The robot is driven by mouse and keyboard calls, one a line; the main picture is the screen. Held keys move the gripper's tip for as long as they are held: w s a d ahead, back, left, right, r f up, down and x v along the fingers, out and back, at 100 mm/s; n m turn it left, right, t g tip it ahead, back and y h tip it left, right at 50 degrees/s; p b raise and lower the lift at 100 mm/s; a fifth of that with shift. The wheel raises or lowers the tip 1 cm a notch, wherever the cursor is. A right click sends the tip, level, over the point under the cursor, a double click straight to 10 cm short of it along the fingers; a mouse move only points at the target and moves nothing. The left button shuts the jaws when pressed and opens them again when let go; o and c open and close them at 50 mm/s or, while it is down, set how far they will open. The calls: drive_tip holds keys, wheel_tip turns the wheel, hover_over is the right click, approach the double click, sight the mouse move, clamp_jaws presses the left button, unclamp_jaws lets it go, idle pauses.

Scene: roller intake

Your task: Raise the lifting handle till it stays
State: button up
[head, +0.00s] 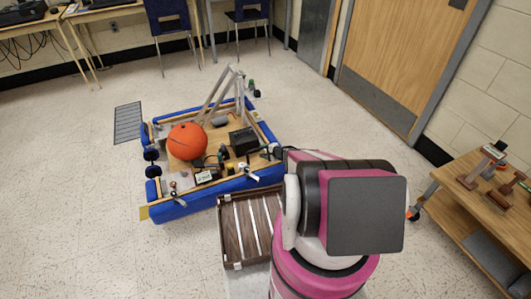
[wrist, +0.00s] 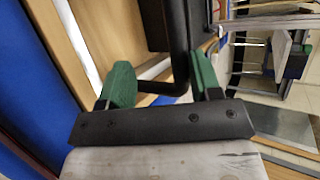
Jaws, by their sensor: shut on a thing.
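In the wrist view, my gripper (wrist: 162,84) has green fingertips on either side of a bent black bar, which looks like the lifting handle (wrist: 179,62). The gripper is shut on this bar. One part of the bar runs across between the fingers, and another runs up beside the right finger. In the head view, my pink and black arm hides the gripper and the handle. How high the handle stands cannot be told.
A blue-bumpered wheeled machine (head: 180,207) carrying an orange ball (head: 187,141) stands behind the tray. A wooden bench (head: 458,210) with small items is at the right. Chairs (head: 168,20) and desks line the back. The floor at the left is clear.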

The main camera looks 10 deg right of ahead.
drive_tip(key=shift+f, duration=0.3)
